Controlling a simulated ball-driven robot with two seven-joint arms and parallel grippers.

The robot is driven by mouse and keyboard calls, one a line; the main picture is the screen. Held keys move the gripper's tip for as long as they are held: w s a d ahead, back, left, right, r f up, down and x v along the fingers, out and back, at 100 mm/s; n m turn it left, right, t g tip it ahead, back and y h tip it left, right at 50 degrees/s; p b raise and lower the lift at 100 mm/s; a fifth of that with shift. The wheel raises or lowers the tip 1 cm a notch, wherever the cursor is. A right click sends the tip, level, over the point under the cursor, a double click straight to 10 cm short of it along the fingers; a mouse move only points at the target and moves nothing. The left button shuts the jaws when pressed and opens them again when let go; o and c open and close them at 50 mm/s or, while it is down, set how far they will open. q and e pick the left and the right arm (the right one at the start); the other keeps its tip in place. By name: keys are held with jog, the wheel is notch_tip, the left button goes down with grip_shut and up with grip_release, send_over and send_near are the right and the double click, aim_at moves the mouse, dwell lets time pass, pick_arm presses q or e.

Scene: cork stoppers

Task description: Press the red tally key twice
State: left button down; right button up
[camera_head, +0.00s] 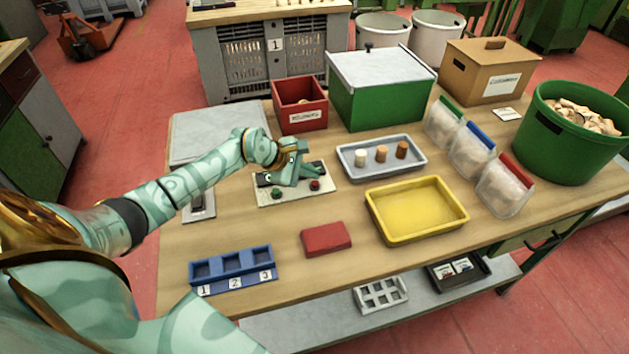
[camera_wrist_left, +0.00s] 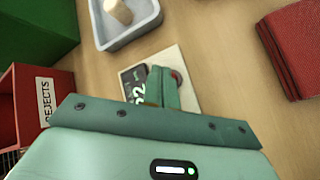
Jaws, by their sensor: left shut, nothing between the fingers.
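The red tally key (camera_head: 315,185) is a small round button on a pale board (camera_head: 295,196) towards the back left of the table. A dark display and a green key (camera_head: 276,193) share the board. My left gripper (camera_head: 306,175) is shut and empty, low over the board, close beside the red key. In the left wrist view the shut fingers (camera_wrist_left: 163,88) partly cover the red key (camera_wrist_left: 177,77) and the display (camera_wrist_left: 135,85), whose light digits are only partly readable. I cannot tell whether the fingers touch the key. My right gripper is not in view.
A red bin (camera_head: 299,118) stands behind the board. A grey tray (camera_head: 388,172) with three stoppers is to its right. A yellow tray (camera_head: 445,232), a red block (camera_head: 326,239) and a blue numbered holder (camera_head: 235,284) lie nearer. Bare wood surrounds the board's front.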

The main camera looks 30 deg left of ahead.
pick_arm(q)
jog(key=shift+r+p, duration=1.7)
jog(key=shift+r, duration=0.8)
dwell(0.8)
